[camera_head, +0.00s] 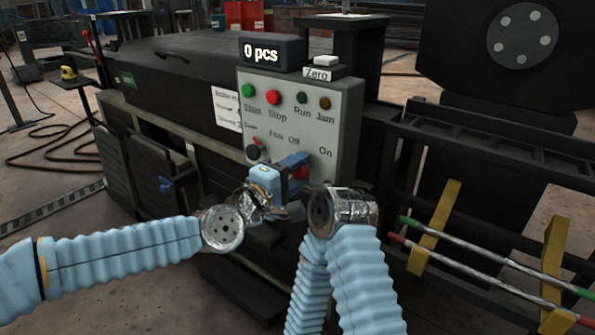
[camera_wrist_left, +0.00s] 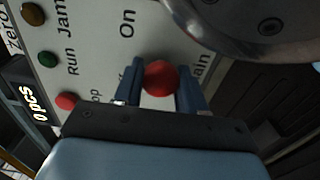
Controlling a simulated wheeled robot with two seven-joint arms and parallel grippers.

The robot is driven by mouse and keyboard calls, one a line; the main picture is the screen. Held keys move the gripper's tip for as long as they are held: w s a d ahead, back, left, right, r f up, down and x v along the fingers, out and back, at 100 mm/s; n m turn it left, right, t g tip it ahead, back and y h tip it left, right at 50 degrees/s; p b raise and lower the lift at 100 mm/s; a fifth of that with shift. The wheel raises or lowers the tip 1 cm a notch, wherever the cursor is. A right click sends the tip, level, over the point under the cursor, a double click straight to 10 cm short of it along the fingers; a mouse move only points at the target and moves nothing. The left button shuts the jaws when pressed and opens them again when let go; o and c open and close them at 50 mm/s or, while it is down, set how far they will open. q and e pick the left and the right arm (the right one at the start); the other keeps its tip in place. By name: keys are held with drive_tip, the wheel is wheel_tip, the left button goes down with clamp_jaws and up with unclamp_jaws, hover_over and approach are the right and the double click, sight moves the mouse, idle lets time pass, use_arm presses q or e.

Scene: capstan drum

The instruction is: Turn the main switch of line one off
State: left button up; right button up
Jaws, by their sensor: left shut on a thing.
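The main switch is a red knob (camera_head: 301,172) low on the grey control panel (camera_head: 346,112), below the words Off and On. In the left wrist view the red knob (camera_wrist_left: 160,78) sits between my two blue left fingers, beside the word On. My left gripper (camera_head: 297,168) is shut on this knob, reaching it from the lower left. The gripper hides much of the knob in the head view, and I cannot tell which way the knob points. My right arm's silver wrist is just right of the left gripper, but its fingers do not show.
A green Start button (camera_head: 248,90), a red Stop button (camera_head: 273,97) and a black knob (camera_head: 253,151) share the panel. A counter (camera_head: 272,52) above reads 0 pcs, next to a Zero button (camera_head: 324,61). A rack with coloured rods (camera_head: 480,241) stands at the right.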

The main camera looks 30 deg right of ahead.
use_arm(q)
drive_tip(key=o, duration=1)
drive_tip(key=shift+w, duration=0.1)
drive_tip(key=v, duration=1.4)
drive_tip(key=shift+d, duration=0.1)
drive_tip(key=w+a+f+y+p, duration=0.1)
drive_tip(key=a+f+y+p, duration=0.15)
drive_tip(key=f, duration=0.55)
drive_tip(key=w+a+f+g+y+p, duration=0.15)
drive_tip(key=a+f, duration=0.25)
drive_tip(key=f, duration=0.4)
drive_tip(key=w+a+f+y+p, duration=0.1)
drive_tip(key=a+f+y+p, duration=0.15)
drive_tip(key=f, duration=0.45)
drive_tip(key=s+a+f+m+g+y+p, duration=0.1)
drive_tip(key=s+a+f+y, duration=0.1)
drive_tip(key=s+a+f, duration=0.2)
drive_tip(key=s+a+f+m+g+y+p, duration=0.1)
drive_tip(key=s+a+f+g+y+p, duration=0.1)
drive_tip(key=s+a+f, duration=0.3)
drive_tip(key=s+a+f+g+y+p, duration=0.1)
drive_tip(key=s+a+f, duration=0.3)
drive_tip(key=a+f, duration=0.4)
drive_tip(key=shift+s+a+f+m+g+y+p, duration=0.2)
drive_tip(key=shift+a+y+p, duration=0.1)
drive_tip(key=shift+a, duration=0.15)
drive_tip(key=shift+s+a+f+m+g+y+p, duration=0.15)
drive_tip(key=shift+a+m+y, duration=0.1)
drive_tip(key=shift+a, duration=0.15)
